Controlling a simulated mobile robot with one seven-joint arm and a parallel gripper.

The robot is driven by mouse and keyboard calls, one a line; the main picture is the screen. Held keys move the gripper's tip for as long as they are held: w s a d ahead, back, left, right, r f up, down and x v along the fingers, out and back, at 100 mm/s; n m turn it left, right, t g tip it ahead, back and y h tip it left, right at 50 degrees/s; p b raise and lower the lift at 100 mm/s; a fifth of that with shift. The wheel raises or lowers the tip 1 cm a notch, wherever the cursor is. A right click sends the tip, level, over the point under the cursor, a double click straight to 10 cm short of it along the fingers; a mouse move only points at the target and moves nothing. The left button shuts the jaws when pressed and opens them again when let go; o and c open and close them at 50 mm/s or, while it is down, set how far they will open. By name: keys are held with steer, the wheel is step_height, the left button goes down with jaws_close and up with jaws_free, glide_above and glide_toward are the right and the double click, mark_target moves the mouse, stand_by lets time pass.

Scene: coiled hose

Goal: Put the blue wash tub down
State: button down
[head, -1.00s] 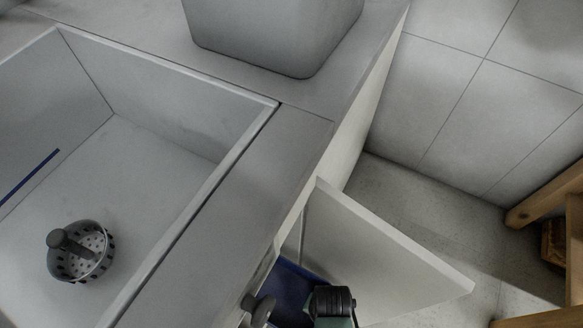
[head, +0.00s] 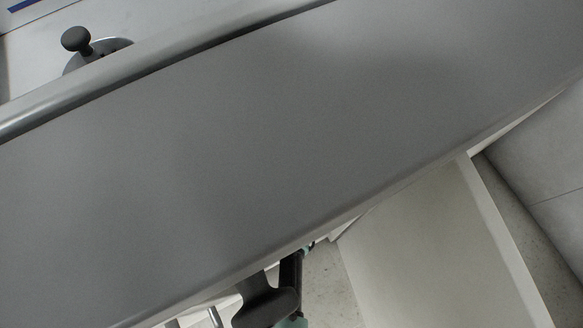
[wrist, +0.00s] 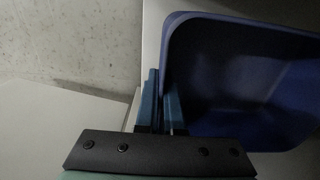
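The blue wash tub (wrist: 245,85) fills the right of the wrist view, its open inside showing. My gripper (wrist: 161,105) has its two blue fingers on either side of the tub's left wall, close against it, gripping the rim. A pale surface shows beside the tub; I cannot tell whether the tub touches it. In the head view the tub is hidden below the grey counter, and my fingertips are out of sight.
The grey counter (head: 290,140) crosses the head view. A strainer with a dark knob (head: 78,40) sits in the sink at top left. An open white door (head: 440,250) stands below the counter at right. Speckled floor (wrist: 70,45) shows in the wrist view.

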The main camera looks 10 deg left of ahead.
step_height(320, 180, down, 4)
steer(key=b, duration=0.2)
steer(key=shift+b, duration=0.35)
steer(key=shift+r, duration=0.15)
steer(key=c, duration=1.4)
jaws_free()
steer(key=shift+c, duration=0.2)
steer(key=o, duration=0.4)
step_height(320, 180, up, 12)
steer(key=p, duration=0.8)
steer(key=shift+d, duration=0.1)
